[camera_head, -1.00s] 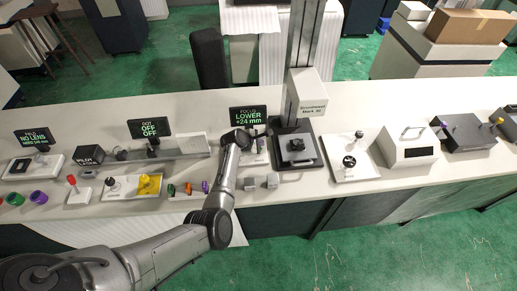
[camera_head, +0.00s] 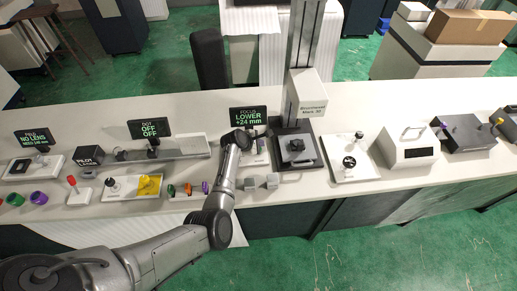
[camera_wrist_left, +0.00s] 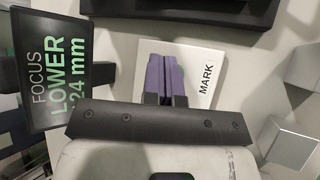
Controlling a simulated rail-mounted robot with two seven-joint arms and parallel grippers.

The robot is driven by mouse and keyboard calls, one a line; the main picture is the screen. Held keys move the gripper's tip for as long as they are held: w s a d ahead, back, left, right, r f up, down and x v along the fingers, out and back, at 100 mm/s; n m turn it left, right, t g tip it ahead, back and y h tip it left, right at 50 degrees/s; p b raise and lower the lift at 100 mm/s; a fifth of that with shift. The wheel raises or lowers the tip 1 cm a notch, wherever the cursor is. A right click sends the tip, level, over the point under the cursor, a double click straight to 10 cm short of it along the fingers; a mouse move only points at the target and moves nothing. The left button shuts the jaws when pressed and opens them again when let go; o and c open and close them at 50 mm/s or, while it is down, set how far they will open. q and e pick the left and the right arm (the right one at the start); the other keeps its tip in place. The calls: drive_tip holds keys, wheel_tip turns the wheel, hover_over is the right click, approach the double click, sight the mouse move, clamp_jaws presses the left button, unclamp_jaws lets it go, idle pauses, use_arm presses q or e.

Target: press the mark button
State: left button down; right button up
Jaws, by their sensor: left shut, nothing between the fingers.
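The MARK plate (camera_wrist_left: 205,75) is a white panel with black lettering in the left wrist view. In the head view a small part of the white plate (camera_head: 262,158) shows beside my left arm's end. My left gripper (camera_wrist_left: 165,62) has purple fingers, shut together and empty, over the plate to the left of the word MARK. My right gripper is in neither view.
The focus screen (camera_head: 248,116) reads "LOWER +24 mm" and stands just behind my left gripper. The marking machine (camera_head: 307,92), with its column and dark bed, stands close on the right. Grey blocks (camera_head: 272,181) lie in front on the bench.

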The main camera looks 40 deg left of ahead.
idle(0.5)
use_arm(q)
drive_tip(key=shift+f, duration=0.2)
drive_tip(key=shift+f, duration=0.25)
idle(0.3)
drive_tip(key=shift+f, duration=0.3)
idle(0.4)
drive_tip(key=shift+f+b, duration=0.3)
drive_tip(key=shift+b, duration=0.05)
drive_tip(key=shift+r, duration=0.15)
idle(0.5)
drive_tip(key=shift+r+p, duration=0.55)
drive_tip(key=shift+p, duration=0.25)
drive_tip(key=shift+r+p, duration=0.3)
drive_tip(key=shift+p, duration=0.1)
